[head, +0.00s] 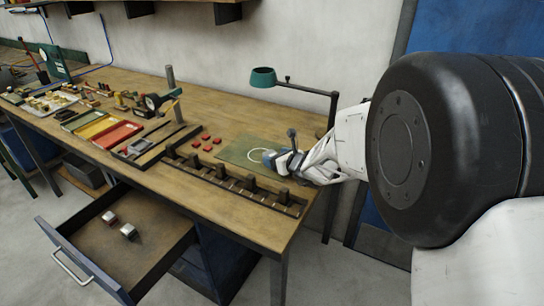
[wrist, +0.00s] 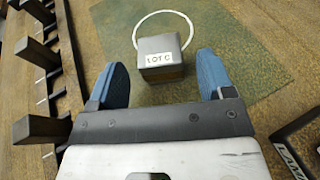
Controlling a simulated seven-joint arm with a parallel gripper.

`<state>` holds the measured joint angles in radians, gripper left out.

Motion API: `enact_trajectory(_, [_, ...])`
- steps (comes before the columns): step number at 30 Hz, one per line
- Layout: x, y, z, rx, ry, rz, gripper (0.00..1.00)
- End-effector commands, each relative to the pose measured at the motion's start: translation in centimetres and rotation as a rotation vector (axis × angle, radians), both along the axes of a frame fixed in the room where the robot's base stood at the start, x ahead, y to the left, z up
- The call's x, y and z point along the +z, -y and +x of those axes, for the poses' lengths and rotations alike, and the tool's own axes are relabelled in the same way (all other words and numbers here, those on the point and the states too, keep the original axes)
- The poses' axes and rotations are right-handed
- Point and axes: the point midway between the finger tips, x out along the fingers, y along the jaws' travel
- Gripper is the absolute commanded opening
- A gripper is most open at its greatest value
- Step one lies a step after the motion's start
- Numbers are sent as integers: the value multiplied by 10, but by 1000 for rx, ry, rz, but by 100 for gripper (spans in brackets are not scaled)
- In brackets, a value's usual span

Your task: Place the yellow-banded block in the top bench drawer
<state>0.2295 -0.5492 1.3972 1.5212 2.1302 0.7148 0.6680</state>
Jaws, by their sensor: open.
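In the wrist view a dark grey block (wrist: 160,48) with a white "LOT" label stands by a white ring (wrist: 165,14) on the green mat. Its lower part looks brownish; I cannot make out a clear yellow band. My gripper (wrist: 161,62) is open, with a blue fingertip on either side of the block and a gap at each side. In the head view my gripper (head: 276,159) is low over the mat (head: 238,147) and hides the block.
A dark slotted rack with upright posts (head: 232,182) runs along the bench's front edge, between mat and drawer. A lamp with a green shade (head: 263,77) stands behind the mat. Several red pieces (head: 206,137) and coloured trays (head: 105,130) lie to the left. Much of the drawer floor is bare.

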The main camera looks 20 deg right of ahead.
Motion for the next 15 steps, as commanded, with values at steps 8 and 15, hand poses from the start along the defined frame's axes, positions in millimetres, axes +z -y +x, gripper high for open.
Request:
enact_trajectory(8, [14, 17, -41, -2, 1, 0, 74])
enact_trajectory(15, [23, 27, -66, -1, 1, 1, 74])
